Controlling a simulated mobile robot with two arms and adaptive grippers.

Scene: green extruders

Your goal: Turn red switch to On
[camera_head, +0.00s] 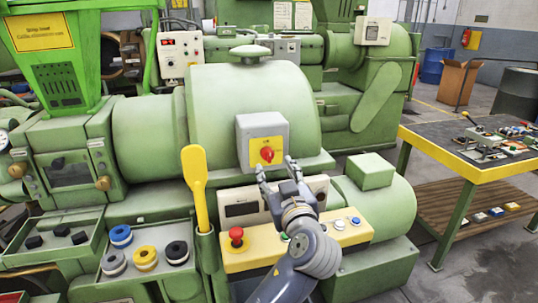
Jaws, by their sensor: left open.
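The red switch (267,154) is a rotary knob on a yellow plate, on the front of a grey box (244,150) fixed to the green extruder (225,105). Its knob looks roughly upright, but its exact setting is too small to read. My left gripper (275,166) is open and empty, with its fingers pointing up just below the switch. The fingertips look close to the knob, one on each side from below; I cannot tell whether they touch it. My right gripper is not in view.
Below the gripper, a yellow panel (262,256) carries a red mushroom button (236,237) and several small buttons. A yellow paddle handle (196,185) stands upright to the left. A workbench (440,140) with parts stands at right, with bare floor before it.

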